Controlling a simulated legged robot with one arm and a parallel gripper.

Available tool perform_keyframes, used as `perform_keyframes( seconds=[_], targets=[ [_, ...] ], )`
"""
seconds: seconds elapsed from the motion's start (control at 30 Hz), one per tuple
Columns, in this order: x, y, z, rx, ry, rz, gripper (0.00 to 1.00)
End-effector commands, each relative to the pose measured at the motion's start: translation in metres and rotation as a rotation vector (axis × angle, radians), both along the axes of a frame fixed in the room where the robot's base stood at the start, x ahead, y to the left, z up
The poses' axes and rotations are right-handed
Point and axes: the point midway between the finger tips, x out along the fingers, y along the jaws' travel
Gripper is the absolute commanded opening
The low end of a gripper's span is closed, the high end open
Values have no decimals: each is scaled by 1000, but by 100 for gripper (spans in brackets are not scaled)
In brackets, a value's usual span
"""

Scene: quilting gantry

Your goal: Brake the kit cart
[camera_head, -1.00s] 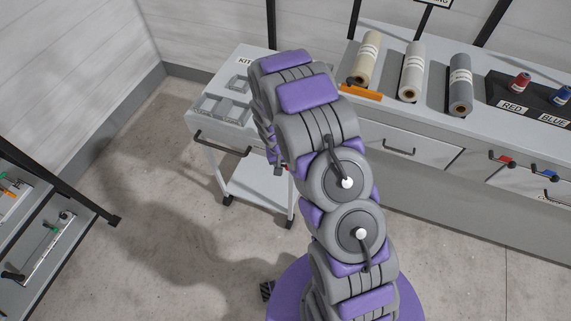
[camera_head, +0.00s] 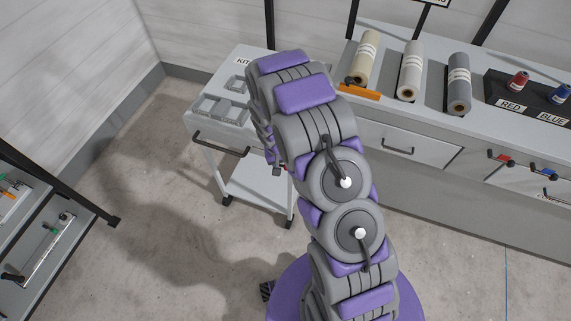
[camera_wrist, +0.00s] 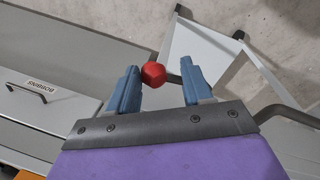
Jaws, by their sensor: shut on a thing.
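The kit cart (camera_head: 257,186) is a white two-level trolley on castors, left of my arm in the head view. It has a dark push handle (camera_head: 222,146), and my arm covers its right side. In the wrist view, my gripper (camera_wrist: 159,66) has two blue-grey fingers closed on a red knob (camera_wrist: 153,75) between their tips. In the head view the gripper is mostly hidden behind my arm, at the cart's right side. How the knob joins the cart is hard to see.
Grey trays (camera_head: 208,107) sit on the cart top. A counter (camera_head: 395,110) with fabric rolls, an orange tool (camera_head: 360,91) and coloured spools runs right of the cart. A BOBBINS drawer (camera_wrist: 50,100) shows in the wrist view. A rack (camera_head: 40,250) stands at left; floor between is clear.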

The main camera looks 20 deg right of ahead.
Motion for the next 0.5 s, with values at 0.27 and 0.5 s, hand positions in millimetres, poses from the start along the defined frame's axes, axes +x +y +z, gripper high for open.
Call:
perform_keyframes(
  seconds=[0.27,0.5],
  targets=[
    [3,3,1,3,-8,-1,59],
    [1,-1,1,4,-5,1,75]
  ],
)
